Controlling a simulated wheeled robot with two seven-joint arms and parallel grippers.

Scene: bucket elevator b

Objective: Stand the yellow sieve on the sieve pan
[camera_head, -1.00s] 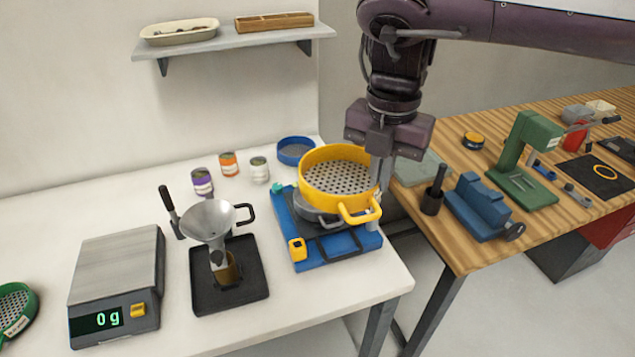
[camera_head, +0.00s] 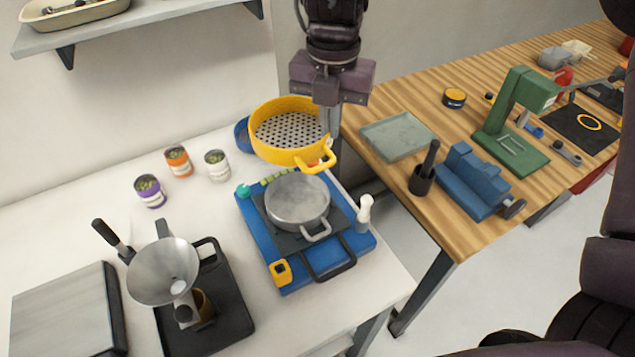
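The yellow sieve (camera_head: 270,149) has a perforated metal bottom and a looped yellow handle at its front right. My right gripper (camera_head: 331,124) is shut on its right wall and holds it up, roughly level. The sieve pan (camera_head: 297,203), a round grey pan with a looped handle, sits on the dark plate of the blue shaker base (camera_head: 352,262). The sieve appears behind and above the pan in the picture, apart from it; the pan's inside shows clear. The fingertips are partly hidden. My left gripper is not in view.
A blue round dish (camera_head: 242,134) is partly hidden behind the sieve. Several small cans, including a white one (camera_head: 216,165), stand to the left. A metal funnel (camera_head: 162,270) stands front left. A white-topped post (camera_head: 364,213) rises at the base's right edge.

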